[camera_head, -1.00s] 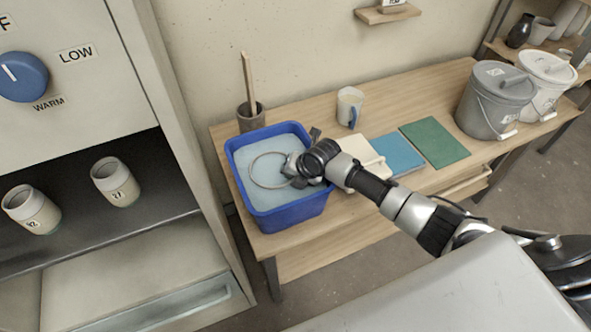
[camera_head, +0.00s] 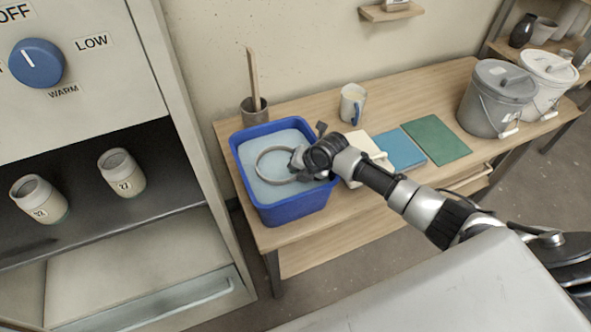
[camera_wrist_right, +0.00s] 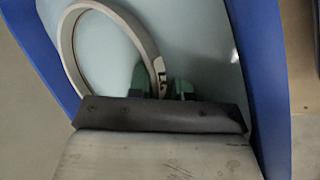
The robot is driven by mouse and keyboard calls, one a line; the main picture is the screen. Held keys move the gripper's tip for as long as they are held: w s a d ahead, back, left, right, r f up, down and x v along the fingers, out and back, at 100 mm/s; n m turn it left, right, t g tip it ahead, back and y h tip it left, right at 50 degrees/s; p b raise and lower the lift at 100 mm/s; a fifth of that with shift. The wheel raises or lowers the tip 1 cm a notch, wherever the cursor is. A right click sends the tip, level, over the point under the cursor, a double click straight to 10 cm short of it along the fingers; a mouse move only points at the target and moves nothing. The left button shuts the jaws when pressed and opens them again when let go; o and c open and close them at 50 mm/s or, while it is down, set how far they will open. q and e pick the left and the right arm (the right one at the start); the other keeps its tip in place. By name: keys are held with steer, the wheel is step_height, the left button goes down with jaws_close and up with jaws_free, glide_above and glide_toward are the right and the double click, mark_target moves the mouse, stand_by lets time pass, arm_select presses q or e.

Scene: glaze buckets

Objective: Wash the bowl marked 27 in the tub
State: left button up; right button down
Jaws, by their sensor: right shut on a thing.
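The blue tub (camera_head: 292,207) stands on the left end of the wooden table and holds pale blue water. My right gripper (camera_head: 298,161) reaches into it and is shut on the rim of a round grey bowl (camera_head: 262,158). Only a ring of the bowl shows above the water; the rest is hidden. In the right wrist view the bowl (camera_wrist_right: 68,42) has a pale label beside the fingers (camera_wrist_right: 165,88), its marking partly hidden and unreadable. My left gripper is not in view.
Two pale jars, one seemingly marked 27 (camera_head: 122,174), stand on the dark shelf at left. A cup with a wooden stick (camera_head: 255,108), a mug (camera_head: 353,104), coloured boards (camera_head: 436,139) and lidded buckets (camera_head: 497,98) stand on the table.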

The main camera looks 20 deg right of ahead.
steer(key=shift+w+d+r, duration=0.2)
steer(key=shift+w+d, duration=0.1)
steer(key=shift+d, duration=0.1)
steer(key=shift+d, duration=0.55)
steer(key=shift+a, duration=0.55)
steer(key=shift+s+a+f, duration=0.1)
steer(key=shift+f, duration=0.05)
stand_by(0.4)
